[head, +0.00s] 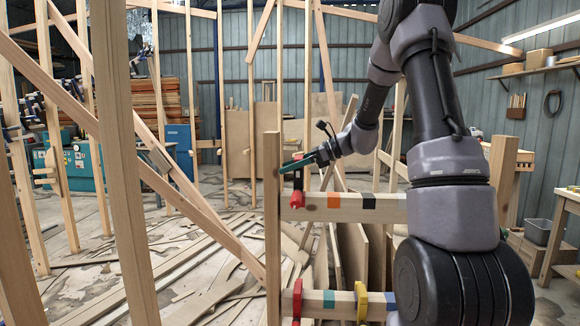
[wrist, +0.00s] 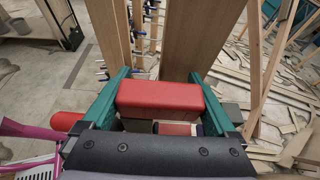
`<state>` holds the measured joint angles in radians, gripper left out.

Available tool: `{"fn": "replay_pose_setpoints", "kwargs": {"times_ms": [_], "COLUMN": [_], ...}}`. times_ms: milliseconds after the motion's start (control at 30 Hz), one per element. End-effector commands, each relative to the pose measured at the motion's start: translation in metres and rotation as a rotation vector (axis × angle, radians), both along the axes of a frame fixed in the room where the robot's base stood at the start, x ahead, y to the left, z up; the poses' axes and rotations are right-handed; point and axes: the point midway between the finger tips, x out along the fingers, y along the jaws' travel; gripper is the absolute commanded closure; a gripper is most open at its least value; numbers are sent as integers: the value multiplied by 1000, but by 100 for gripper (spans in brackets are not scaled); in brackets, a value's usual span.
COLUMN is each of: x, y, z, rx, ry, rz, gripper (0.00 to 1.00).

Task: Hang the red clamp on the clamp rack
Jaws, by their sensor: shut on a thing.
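The red clamp (head: 297,199) is upright at the left end of the upper wooden rail (head: 340,207), beside the post (head: 272,230). My gripper (head: 298,163) is at the clamp's top, with its green fingers around it. In the wrist view, a red block of the clamp (wrist: 160,98) sits between the two teal fingers of my gripper (wrist: 160,92). The clamp overlaps the rail in the head view; I cannot tell whether it bears on it. The upper rail has an orange and a black band.
A lower rail (head: 340,298) carries another red clamp (head: 297,300) and a yellow clamp (head: 361,302). Upright studs and a slanting brace stand at the left. Boards (head: 350,250) lean behind the rails, and scrap wood covers the floor. A workbench (head: 566,225) stands at the right.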

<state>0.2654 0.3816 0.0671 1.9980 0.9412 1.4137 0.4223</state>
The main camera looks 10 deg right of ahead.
Motion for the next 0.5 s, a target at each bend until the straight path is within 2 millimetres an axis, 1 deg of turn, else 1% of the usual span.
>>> {"fn": "replay_pose_setpoints", "kwargs": {"times_ms": [500], "x": [0], "y": [0], "z": [-19], "rx": [2], "ry": [0], "rz": [0], "gripper": [100]}}
